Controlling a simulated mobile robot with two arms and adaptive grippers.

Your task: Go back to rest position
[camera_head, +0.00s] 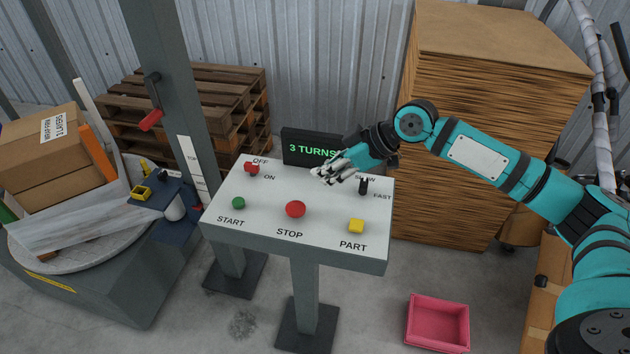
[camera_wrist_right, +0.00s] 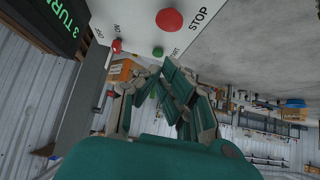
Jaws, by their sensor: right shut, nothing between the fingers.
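My right gripper (camera_head: 330,172) is above the back part of the white control panel (camera_head: 268,205), in front of the display (camera_head: 305,148) reading "3 TURNS". Its fingers are shut with nothing between them; they also show in the right wrist view (camera_wrist_right: 165,85). The panel carries a red OFF/ON switch (camera_head: 252,168), a green START button (camera_head: 238,203), a red STOP button (camera_head: 295,209), a yellow PART button (camera_head: 356,226) and a black SLOW/FAST knob (camera_head: 363,186). The fingertips appear clear of the controls, though contact is hard to judge. My left gripper is not in view.
A grey column (camera_head: 175,80) with a red lever (camera_head: 151,120) stands left of the panel. A tall cardboard stack (camera_head: 480,110) stands behind my right arm. A pink bin (camera_head: 438,322) is on the floor at front right.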

